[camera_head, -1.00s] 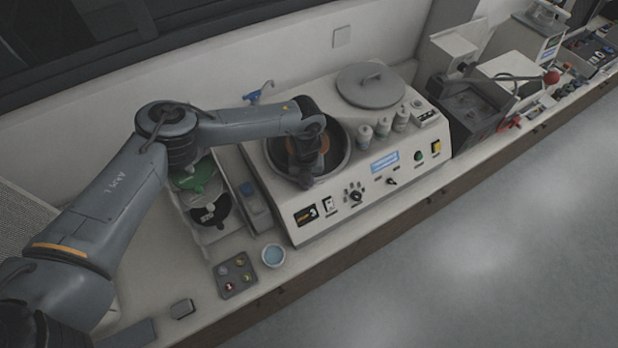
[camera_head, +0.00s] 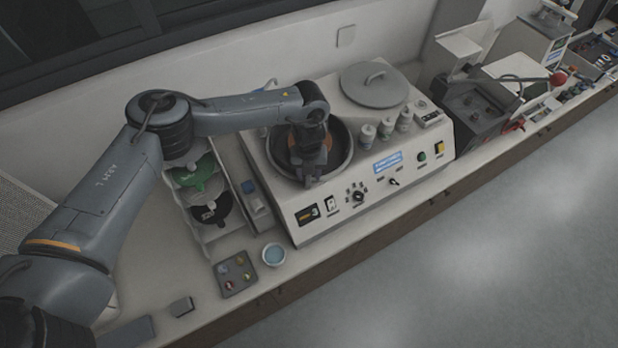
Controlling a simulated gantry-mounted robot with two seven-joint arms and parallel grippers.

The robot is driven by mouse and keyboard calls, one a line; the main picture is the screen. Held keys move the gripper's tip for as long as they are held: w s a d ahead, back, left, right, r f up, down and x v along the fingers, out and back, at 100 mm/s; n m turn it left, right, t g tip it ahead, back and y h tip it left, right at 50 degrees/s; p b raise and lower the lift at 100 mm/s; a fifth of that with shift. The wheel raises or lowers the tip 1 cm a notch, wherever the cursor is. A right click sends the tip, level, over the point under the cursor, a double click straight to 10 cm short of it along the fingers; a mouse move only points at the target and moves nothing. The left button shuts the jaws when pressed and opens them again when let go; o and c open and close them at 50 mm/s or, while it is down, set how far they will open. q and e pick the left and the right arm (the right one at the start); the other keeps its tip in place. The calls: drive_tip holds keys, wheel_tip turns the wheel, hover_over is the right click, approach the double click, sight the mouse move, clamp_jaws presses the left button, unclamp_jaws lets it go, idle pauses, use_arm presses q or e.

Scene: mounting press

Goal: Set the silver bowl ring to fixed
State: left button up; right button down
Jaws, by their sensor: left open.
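The polishing machine (camera_head: 318,222) stands on the bench with a dark round bowl at its left. The silver bowl ring (camera_head: 351,163) shows as a rim around this bowl, partly hidden behind my left arm. An orange-brown disc (camera_head: 327,143) shows inside the bowl. My left gripper (camera_head: 309,177) points down at the near part of the bowl and ring. It is open, and I see nothing held in it. I cannot tell whether it touches the ring. My right gripper is not in view.
A grey lid (camera_head: 372,88) and several small bottles (camera_head: 386,127) sit on the machine. A small blue-filled cup (camera_head: 273,255) and a dark tray (camera_head: 235,273) stand at the front left. A rack with green and black items (camera_head: 210,207) is left of the machine.

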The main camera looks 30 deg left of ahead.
sight(309, 179)
use_arm(q)
wheel_tip(309, 179, up, 6)
drive_tip(key=shift+f+b, duration=0.2)
drive_tip(key=shift+b, duration=0.3)
drive_tip(key=shift+r, duration=0.8)
